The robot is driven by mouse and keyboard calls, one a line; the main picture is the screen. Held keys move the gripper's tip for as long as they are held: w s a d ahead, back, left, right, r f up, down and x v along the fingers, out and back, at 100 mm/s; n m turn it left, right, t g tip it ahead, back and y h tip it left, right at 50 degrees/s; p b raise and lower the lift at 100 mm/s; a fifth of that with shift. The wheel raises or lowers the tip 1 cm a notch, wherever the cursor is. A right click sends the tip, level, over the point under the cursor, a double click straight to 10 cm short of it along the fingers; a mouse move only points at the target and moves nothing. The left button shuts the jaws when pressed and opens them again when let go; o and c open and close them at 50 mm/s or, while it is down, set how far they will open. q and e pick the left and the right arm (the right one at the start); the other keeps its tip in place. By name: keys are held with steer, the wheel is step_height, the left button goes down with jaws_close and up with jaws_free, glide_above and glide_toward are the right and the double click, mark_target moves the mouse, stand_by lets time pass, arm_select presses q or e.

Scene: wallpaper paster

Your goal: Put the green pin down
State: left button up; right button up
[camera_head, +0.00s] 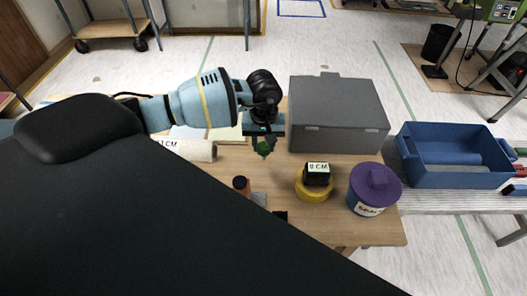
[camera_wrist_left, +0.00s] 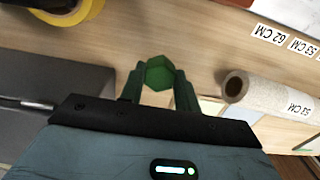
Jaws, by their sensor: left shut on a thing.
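The green pin (camera_head: 263,149) is in my left gripper (camera_head: 263,142), in front of the grey box's left edge. In the left wrist view the pin's hexagonal green head (camera_wrist_left: 158,73) sits between the two dark green fingertips (camera_wrist_left: 159,85), which are shut on it. Wooden tabletop shows behind it, and the pin looks held above the table. I cannot tell its exact height. My right gripper is not in view.
The wooden table (camera_head: 345,222) bears a grey box (camera_head: 338,112), a yellow ring (camera_head: 313,194) with a black labelled block (camera_head: 318,175), a purple-lidded tub (camera_head: 374,186) and a pale paper roll (camera_head: 195,150). A blue bin (camera_head: 455,172) stands at right. Bare wood lies around the pin.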

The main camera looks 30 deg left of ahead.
mark_target(264, 146)
arm_select(q)
steer(key=shift+f, duration=1.85)
steer(key=shift+f, duration=0.1)
steer(key=shift+f, duration=0.15)
steer(key=o, duration=1.1)
steer(key=shift+c, duration=0.2)
step_height(264, 146, up, 12)
steer(key=shift+r, duration=0.25)
